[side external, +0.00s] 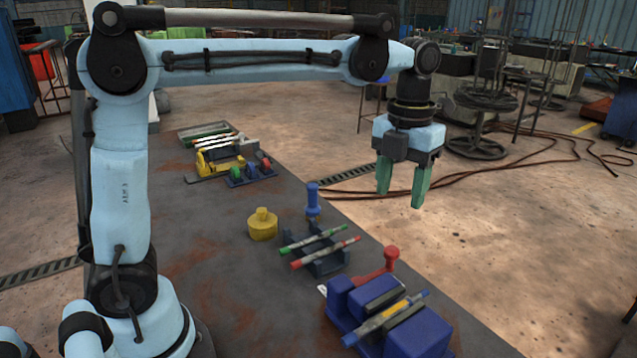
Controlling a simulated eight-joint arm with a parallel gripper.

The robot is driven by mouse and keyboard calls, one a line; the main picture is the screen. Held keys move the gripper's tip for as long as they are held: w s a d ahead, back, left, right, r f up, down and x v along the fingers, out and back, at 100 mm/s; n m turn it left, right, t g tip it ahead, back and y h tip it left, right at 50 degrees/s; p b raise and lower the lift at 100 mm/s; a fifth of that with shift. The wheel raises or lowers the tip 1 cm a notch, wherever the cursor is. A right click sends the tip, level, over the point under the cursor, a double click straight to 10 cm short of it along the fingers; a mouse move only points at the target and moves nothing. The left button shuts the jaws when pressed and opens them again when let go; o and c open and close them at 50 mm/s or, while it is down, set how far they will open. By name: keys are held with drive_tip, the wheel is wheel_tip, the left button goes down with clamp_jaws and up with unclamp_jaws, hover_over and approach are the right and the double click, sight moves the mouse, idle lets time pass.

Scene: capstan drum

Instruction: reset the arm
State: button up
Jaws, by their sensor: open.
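My gripper (402,188) hangs from my raised light-blue arm on the right side of the side external view. Its two green fingers point down and are apart, with nothing between them. In the picture it is above and to the right of the table's (225,290) right edge, clear of the objects on it.
On the table are a yellow drum (262,225), an upright blue handle (312,202), a dark rack (325,262) with green and red sticks, and a blue vise-like block (420,332) beside a red knobbed piece (390,258). Several tools (215,150) lie at the far end.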

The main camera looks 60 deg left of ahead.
drive_tip(key=s+a+f+n+t, duration=0.2)
drive_tip(key=s+n, duration=0.4)
drive_tip(key=n, duration=1)
drive_tip(key=s+a+f+n+t, duration=0.3)
drive_tip(key=s+f+n+t, duration=0.2)
drive_tip(key=n, duration=1.2)
drive_tip(key=shift+s+a+f, duration=0.15)
drive_tip(key=shift+s+a, duration=0.2)
